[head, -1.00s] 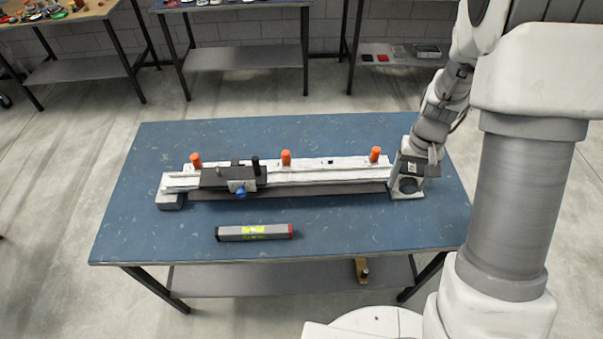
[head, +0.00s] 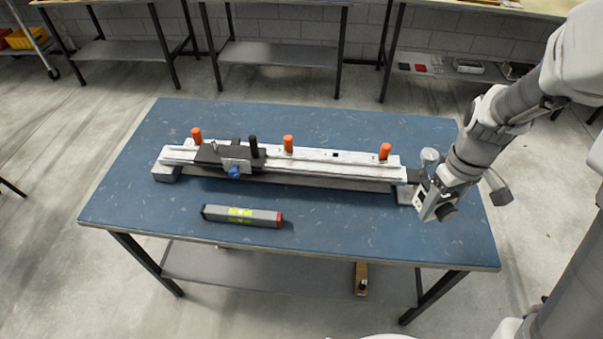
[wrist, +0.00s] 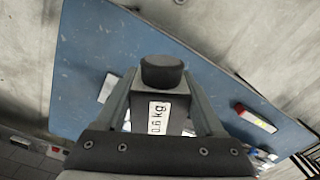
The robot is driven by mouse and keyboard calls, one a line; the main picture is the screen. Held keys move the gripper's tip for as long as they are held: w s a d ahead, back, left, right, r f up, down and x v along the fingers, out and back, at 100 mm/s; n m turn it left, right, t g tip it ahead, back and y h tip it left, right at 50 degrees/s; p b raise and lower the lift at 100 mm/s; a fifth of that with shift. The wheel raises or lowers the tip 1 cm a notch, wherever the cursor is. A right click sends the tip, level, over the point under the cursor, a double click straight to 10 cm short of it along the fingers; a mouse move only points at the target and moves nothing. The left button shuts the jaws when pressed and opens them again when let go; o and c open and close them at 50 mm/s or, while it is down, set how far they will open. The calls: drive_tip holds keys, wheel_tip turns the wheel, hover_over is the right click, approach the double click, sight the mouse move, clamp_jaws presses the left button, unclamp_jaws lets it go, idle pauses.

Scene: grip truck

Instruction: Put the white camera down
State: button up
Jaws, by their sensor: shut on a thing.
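The white camera (head: 427,201) is in my gripper (head: 440,190) near the right end of the table. It is a small pale box with a black round lens-like part on its lower right. The black round part points away from the wrist. The camera appears to be above the blue table (head: 350,230), but I cannot tell the gap.
A long white slider rail (head: 330,166) with orange knobs and a black carriage (head: 224,155) lies across the table; its right end is beside my gripper. The table's front right is clear.

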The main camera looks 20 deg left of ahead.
drive_tip(key=s+a+f+n+b, duration=0.3)
drive_tip(key=s+f+n+b, duration=0.3)
drive_tip(key=n+b, duration=0.75)
drive_tip(key=b, duration=0.1)
hover_over(384, 231)
drive_tip(key=shift+m, duration=0.25)
wheel_tip(384, 231, down, 8)
drive_tip(key=shift+f+b, duration=0.55)
drive_tip(key=shift+f, duration=1.4)
drive_tip(key=shift+f, duration=0.2)
drive_tip(key=o, duration=1)
drive_tip(key=shift+c, duration=0.2)
